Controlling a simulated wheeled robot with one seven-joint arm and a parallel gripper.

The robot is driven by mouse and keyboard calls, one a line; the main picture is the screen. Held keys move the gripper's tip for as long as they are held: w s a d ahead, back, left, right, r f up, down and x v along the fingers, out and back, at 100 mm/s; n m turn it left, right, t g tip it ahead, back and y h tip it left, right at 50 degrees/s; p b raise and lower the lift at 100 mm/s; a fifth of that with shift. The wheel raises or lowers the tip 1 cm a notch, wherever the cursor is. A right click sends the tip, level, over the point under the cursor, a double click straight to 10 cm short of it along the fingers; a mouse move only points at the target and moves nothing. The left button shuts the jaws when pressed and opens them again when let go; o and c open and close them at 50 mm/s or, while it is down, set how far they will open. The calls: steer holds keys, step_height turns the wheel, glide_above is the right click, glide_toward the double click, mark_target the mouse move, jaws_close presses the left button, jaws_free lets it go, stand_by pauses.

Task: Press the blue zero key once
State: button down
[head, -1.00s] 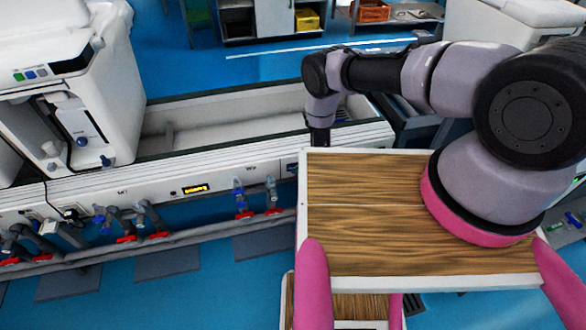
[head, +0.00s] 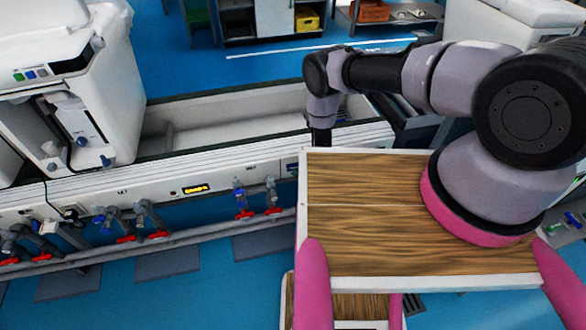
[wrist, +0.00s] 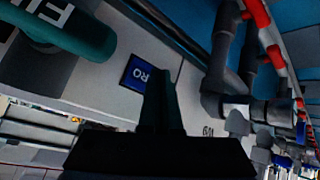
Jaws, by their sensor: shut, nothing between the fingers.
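A small blue square (wrist: 137,73) with white lettering like "RO" sits on the pale bench front in the wrist view. It looks like the zero key, but its full wording cannot be read. My gripper (wrist: 158,70) is shut and empty, its dark fingers pointing at the panel just beside the square and overlapping its edge. I cannot tell if they touch. In the head view a blue patch (head: 292,167) shows on the bench front beside my arm's lower end; the fingertips are hidden there behind my wooden-topped body.
A yellow-lit display (head: 196,189) is on the bench front (head: 140,197). Valves with red handles (head: 273,210) stick out below it and lie close right of my gripper in the wrist view. A green cylinder (wrist: 72,30) is at upper left there.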

steer(key=shift+s+d, duration=0.25)
steer(key=shift+s, duration=0.55)
steer(key=shift+s+d, duration=0.25)
steer(key=shift+s, duration=0.55)
steer(key=shift+s+d, duration=0.25)
steer(key=shift+s, duration=0.55)
